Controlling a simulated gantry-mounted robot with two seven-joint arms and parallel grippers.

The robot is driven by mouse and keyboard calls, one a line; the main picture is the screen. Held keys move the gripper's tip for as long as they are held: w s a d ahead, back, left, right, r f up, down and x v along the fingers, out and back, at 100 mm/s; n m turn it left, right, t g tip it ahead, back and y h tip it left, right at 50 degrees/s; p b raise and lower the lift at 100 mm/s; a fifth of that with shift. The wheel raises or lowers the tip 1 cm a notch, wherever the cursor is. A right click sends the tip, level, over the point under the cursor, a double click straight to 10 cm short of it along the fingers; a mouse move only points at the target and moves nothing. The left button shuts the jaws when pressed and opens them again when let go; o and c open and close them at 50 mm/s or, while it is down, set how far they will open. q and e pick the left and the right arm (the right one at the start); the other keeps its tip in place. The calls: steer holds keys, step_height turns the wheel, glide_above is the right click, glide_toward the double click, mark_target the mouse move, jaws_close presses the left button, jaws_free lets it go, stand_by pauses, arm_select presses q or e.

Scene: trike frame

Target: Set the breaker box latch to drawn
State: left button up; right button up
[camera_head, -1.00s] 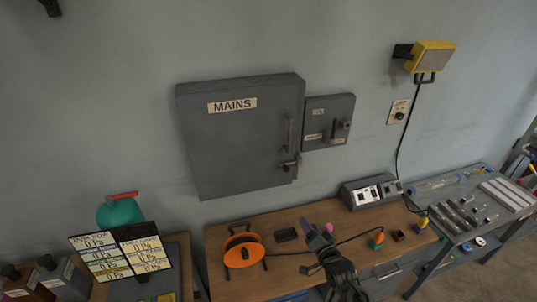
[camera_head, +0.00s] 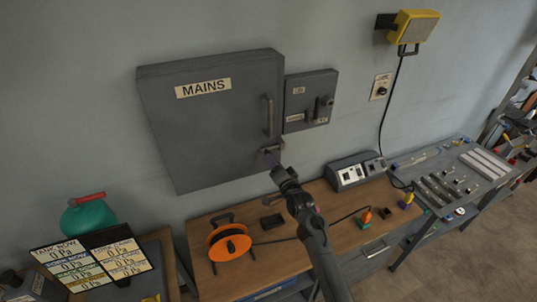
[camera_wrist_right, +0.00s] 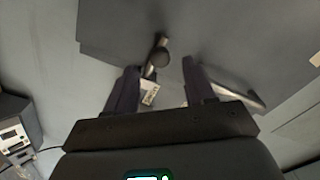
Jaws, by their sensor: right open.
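The grey breaker box (camera_head: 222,135) marked MAINS hangs on the wall with its door shut. Its latch (camera_head: 277,147) is a small metal bolt with a dark knob at the lower right door edge. A vertical handle (camera_head: 268,115) sits above it. My right gripper (camera_head: 270,159) is open just below and in front of the latch, its fingers pointing at the box. In the right wrist view, a rounded dark knob on a metal bolt (camera_wrist_right: 157,56) shows between and beyond the open fingers (camera_wrist_right: 160,88). I see no clear contact. My left gripper is out of view.
A smaller grey box (camera_head: 310,98) with its own handle is mounted right of the breaker box. The wooden bench (camera_head: 335,212) below carries an orange cable reel (camera_head: 230,243) and a grey power unit (camera_head: 356,172). A yellow lamp (camera_head: 415,28) hangs upper right.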

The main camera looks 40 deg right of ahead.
steer(key=shift+x, duration=2.95)
jaws_close()
